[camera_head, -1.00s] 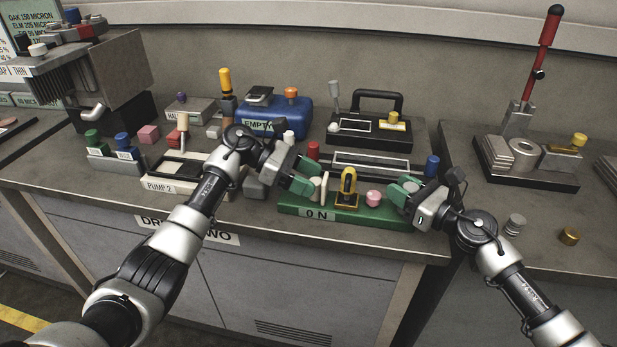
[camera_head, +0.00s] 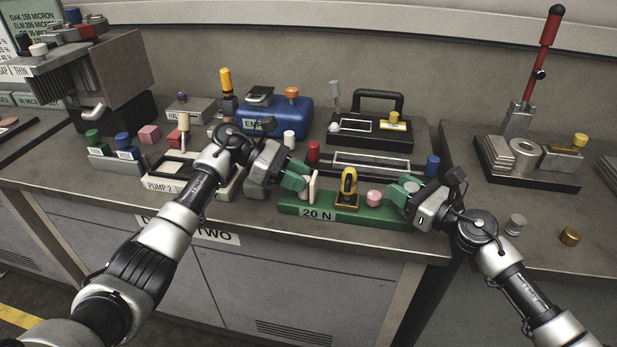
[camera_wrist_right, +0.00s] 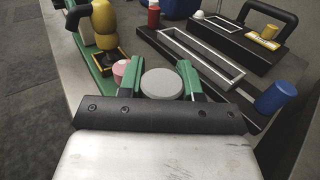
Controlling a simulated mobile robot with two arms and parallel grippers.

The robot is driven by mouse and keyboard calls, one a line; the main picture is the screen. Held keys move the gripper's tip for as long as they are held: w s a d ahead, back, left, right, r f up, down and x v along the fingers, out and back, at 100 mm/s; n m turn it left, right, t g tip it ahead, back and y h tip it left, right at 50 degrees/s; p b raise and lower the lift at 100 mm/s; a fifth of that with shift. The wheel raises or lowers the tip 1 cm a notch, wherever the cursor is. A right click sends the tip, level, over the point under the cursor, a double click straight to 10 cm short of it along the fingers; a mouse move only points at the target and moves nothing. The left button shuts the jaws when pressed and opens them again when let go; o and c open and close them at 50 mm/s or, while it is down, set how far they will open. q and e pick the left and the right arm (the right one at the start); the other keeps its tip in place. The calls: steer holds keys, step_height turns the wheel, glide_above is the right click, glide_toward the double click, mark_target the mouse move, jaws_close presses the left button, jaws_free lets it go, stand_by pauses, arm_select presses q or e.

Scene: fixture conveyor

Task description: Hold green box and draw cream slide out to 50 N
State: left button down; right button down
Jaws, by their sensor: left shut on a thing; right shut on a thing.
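The green box (camera_head: 365,215) lies along the front of the middle bench. Its front label reads 20 N. A yellow-and-black clamp (camera_head: 348,190) and a pink knob (camera_head: 374,198) stand on it. My right gripper (camera_head: 405,190) is at the box's right end. In the right wrist view its green fingers (camera_wrist_right: 162,82) are shut around a round grey knob (camera_wrist_right: 162,85).
Behind the box stands a black tray with a clear frame (camera_head: 372,163), between a red and a blue knob (camera_head: 431,166). A cream PUMP 2 unit (camera_head: 180,186) stands under and beside my left arm. The bench's front edge runs just before the green box.

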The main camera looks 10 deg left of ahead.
mark_target(285, 193)
arm_select(q)
steer(key=a, duration=0.3)
steer(key=shift+a, duration=0.1)
arm_select(e)
steer(key=shift+f, duration=0.1)
arm_select(q)
steer(key=c, duration=0.8)
jaws_free()
steer(key=v, duration=1.2)
arm_select(e)
steer(key=c, duration=0.7)
jaws_free()
